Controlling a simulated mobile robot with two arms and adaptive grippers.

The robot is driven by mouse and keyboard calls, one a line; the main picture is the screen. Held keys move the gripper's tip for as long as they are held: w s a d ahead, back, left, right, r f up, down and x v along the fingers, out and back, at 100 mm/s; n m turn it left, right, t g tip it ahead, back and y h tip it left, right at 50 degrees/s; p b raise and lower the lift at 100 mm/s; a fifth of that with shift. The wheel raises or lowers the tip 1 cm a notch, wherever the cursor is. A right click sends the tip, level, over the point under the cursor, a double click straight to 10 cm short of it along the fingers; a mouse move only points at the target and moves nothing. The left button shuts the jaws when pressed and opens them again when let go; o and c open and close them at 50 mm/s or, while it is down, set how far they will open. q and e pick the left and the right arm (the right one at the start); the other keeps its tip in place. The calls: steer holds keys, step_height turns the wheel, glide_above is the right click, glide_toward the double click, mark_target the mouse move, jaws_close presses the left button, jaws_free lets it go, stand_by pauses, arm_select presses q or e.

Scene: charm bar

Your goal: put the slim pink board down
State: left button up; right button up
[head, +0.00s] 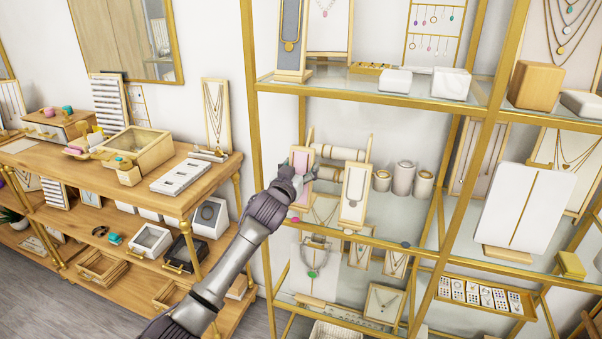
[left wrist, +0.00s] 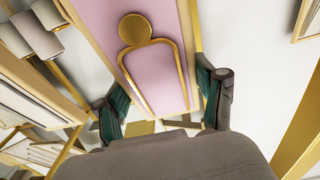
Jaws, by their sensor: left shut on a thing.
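The slim pink board (head: 300,161) has a light wooden frame and stands roughly upright at the left end of the gold shelf's middle tier. My left gripper (head: 297,178) is shut on it and hides its middle. In the left wrist view the pink board (left wrist: 105,25) fills the space between the green-padded fingers (left wrist: 155,95), with a gold-edged round-topped shape on its face. Whether its base touches the shelf is hidden. My right gripper is not in view.
A cream necklace board (head: 353,193) stands just right of the pink board. Horizontal rolls (head: 343,153) lie behind, and several round stands (head: 403,178) are further right. A gold post (head: 251,100) rises on the left. Bare glass (head: 410,213) shows at the tier's front right.

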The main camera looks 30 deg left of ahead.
arm_select(q)
steer(key=shift+f, duration=0.8)
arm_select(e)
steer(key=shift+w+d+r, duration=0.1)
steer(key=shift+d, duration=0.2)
arm_select(q)
steer(key=o, duration=1.7)
steer(key=shift+f, duration=0.15)
steer(key=shift+o, duration=0.2)
